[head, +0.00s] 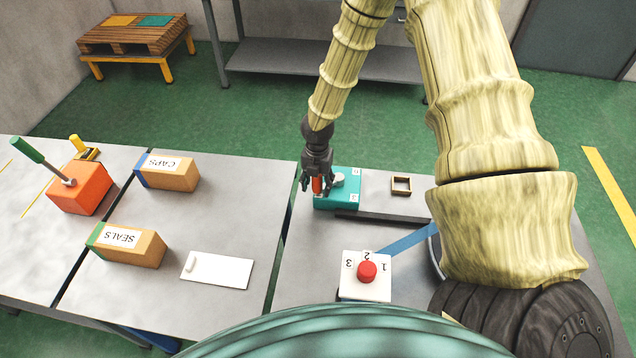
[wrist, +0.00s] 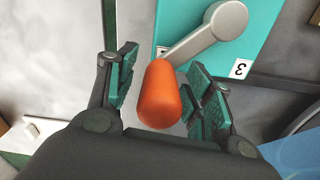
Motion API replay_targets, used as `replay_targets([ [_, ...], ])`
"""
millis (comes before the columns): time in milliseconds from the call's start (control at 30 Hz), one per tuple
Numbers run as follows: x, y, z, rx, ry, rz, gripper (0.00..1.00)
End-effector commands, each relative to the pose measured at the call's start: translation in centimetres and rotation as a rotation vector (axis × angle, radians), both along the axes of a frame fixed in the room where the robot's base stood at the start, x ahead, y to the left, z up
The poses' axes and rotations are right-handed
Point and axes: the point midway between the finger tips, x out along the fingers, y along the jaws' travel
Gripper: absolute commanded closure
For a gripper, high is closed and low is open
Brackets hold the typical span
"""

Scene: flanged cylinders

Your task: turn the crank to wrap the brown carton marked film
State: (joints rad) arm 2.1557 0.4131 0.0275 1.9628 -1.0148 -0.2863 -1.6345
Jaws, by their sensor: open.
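The crank is a grey arm (wrist: 205,35) on a teal box (head: 349,198), with an orange handle (wrist: 160,95) at its end. The teal box also shows in the wrist view (wrist: 262,50), with a label reading 3. My gripper (head: 314,188) is open and points down at the box's left side. In the wrist view its padded fingers stand on either side of the orange handle, with gaps visible. No carton marked film shows; the brown cartons in the head view read CAPS (head: 180,178) and SEALS (head: 140,252).
A white box with a red knob (head: 367,271) and digits stands in front of the teal box. A small brown frame (head: 401,185) lies to its right. An orange box (head: 82,193) with a green-handled lever and a white plate (head: 217,271) are on the left tables.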

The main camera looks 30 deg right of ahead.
Motion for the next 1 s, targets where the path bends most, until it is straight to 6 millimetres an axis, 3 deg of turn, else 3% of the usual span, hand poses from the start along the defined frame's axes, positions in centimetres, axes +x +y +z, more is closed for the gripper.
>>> replay_targets([
  [267, 0.1, 0.0, 2.0, 0.000, -0.004, 0.000, 0.49],
  [700, 0.0, -0.1, 8.3, 0.001, -0.002, -0.001, 0.49],
  [1000, -0.1, -0.1, 11.4, 0.001, -0.001, 0.000, 0.49],
])
